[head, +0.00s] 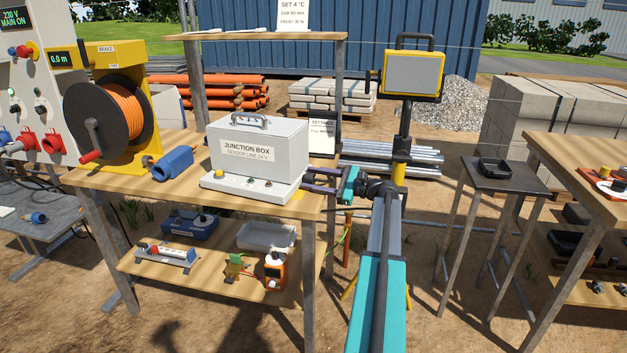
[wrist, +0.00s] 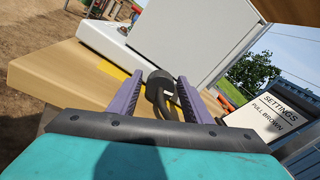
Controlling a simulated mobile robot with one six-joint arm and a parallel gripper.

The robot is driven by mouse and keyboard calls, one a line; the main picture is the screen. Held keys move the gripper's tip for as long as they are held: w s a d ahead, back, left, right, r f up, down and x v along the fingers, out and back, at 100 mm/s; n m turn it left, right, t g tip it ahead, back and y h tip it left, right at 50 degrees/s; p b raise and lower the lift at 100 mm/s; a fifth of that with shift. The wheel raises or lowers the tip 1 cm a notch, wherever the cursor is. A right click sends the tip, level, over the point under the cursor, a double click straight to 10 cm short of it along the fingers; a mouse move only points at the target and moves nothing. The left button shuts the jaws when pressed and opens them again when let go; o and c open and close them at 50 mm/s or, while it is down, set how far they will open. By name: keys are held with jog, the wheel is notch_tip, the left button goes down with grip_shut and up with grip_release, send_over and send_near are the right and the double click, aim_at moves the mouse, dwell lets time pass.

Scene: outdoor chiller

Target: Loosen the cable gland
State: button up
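The grey junction box (head: 259,146), labelled "JUNCTION BOX SENSOR LINE 24 V", stands on a white base plate on the wooden table. In the wrist view the box wall (wrist: 190,35) rises behind my fingers. The dark cable gland (wrist: 160,78), with a black cable curving down from it, sits at the box's near side. My gripper (head: 311,179) is at the box's right side. In the wrist view my gripper (wrist: 160,82) has its two purple fingers apart, one on each side of the gland, with narrow gaps visible. The gland is hidden in the head view.
A cable reel (head: 108,115) and a blue connector (head: 172,164) stand left of the box. A "SETTINGS" sign (wrist: 276,115) is close on the right in the wrist view. A shelf below (head: 214,268) holds several items. A small stand (head: 492,175) is farther right.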

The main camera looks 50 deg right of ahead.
jog(key=shift+o, duration=0.3)
jog(key=shift+m, duration=0.3)
